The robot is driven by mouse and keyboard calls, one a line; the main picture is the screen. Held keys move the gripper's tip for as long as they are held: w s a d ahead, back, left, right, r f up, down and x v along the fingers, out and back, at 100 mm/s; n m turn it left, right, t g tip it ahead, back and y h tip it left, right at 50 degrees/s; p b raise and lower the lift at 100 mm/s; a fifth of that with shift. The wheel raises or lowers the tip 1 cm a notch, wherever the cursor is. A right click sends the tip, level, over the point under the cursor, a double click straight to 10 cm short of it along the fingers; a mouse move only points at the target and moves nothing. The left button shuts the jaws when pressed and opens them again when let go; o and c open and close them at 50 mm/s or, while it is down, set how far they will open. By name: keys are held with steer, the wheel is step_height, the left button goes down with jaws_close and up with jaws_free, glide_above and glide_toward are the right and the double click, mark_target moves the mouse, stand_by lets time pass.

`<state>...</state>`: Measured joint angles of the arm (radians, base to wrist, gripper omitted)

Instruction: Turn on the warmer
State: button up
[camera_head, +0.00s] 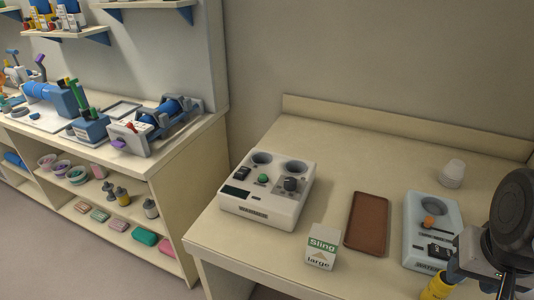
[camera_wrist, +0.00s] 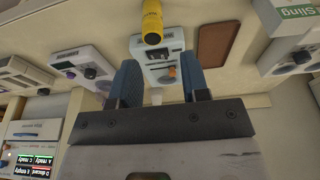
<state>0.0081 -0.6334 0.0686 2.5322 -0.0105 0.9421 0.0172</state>
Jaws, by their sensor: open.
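Two devices stand on the right-hand table. The pale blue one (camera_head: 415,232) has one round well, an orange knob (camera_head: 428,221) and a black switch; the lettering on its front edge is too small to read with certainty. It also shows ahead of my gripper in the wrist view (camera_wrist: 144,47). The larger white one (camera_head: 262,212) has two wells, a green button (camera_head: 264,179) and a black knob (camera_head: 290,184).
A yellow cylinder (camera_head: 438,288) stands by the pale blue device's front. A shelf unit (camera_head: 170,160) with equipment is at left.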

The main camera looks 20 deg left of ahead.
steer(key=shift+w+a+r, duration=0.15)
steer(key=shift+w, duration=0.05)
steer(key=c, duration=0.7)
steer(key=shift+w+a+r, duration=0.15)
steer(key=shift+w, duration=0.1)
jaws_close()
steer(key=w+a+r+n+g+y, duration=0.1)
steer(key=w+a+r+n, duration=0.3)
steer(key=w+a, duration=0.65)
steer(key=w+a+r+n+g, duration=0.1)
steer(key=w+a+r+n, duration=0.1)
steer(key=w+a+n, duration=0.6)
steer(key=w+a+f+n, duration=0.1)
steer(key=w+a+n, duration=0.1)
steer(key=a, duration=0.9)
steer(key=w+a+f+n+g, duration=0.1)
steer(key=w+a+f+n, duration=0.1)
steer(key=a, duration=0.9)
steer(key=w+a+f+n+g, duration=0.1)
steer(key=w+a+f+n, duration=0.1)
steer(key=a, duration=0.9)
steer(key=shift+w+a+h, duration=0.15)
steer(key=shift+a+h, duration=0.2)
steer(key=shift+h, duration=0.05)
